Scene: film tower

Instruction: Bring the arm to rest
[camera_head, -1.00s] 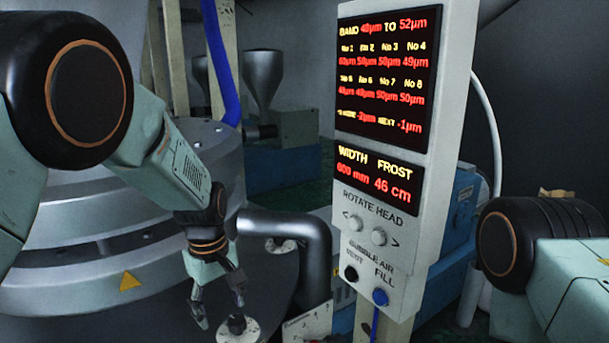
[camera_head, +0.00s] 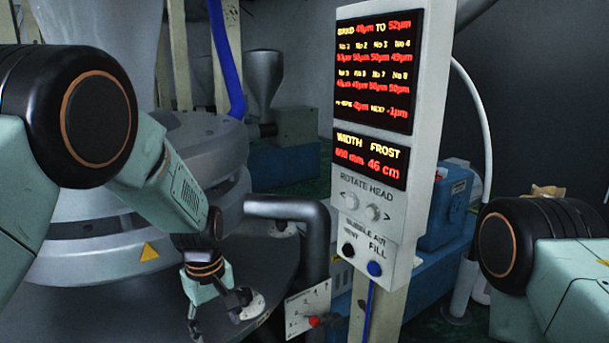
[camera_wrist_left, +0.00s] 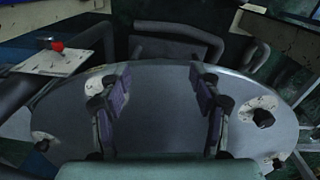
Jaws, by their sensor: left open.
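My left arm comes in from the left in the head view. My left gripper (camera_head: 219,318) hangs low over the dark round table at the foot of the machine (camera_head: 160,240). In the left wrist view its two fingers (camera_wrist_left: 160,100) stand wide apart with nothing between them. The bare grey tabletop (camera_wrist_left: 165,105) lies beyond the fingers. Part of my right arm (camera_head: 560,260) shows at the right edge of the head view, but its gripper is out of the picture.
A control panel (camera_head: 368,200) with red readouts, knobs and buttons stands ahead on a post. A bent dark pipe (camera_head: 290,208) runs beside the table. A small plate with a red knob (camera_head: 313,321) sits low between them. White pads with black knobs (camera_wrist_left: 262,117) line the table rim.

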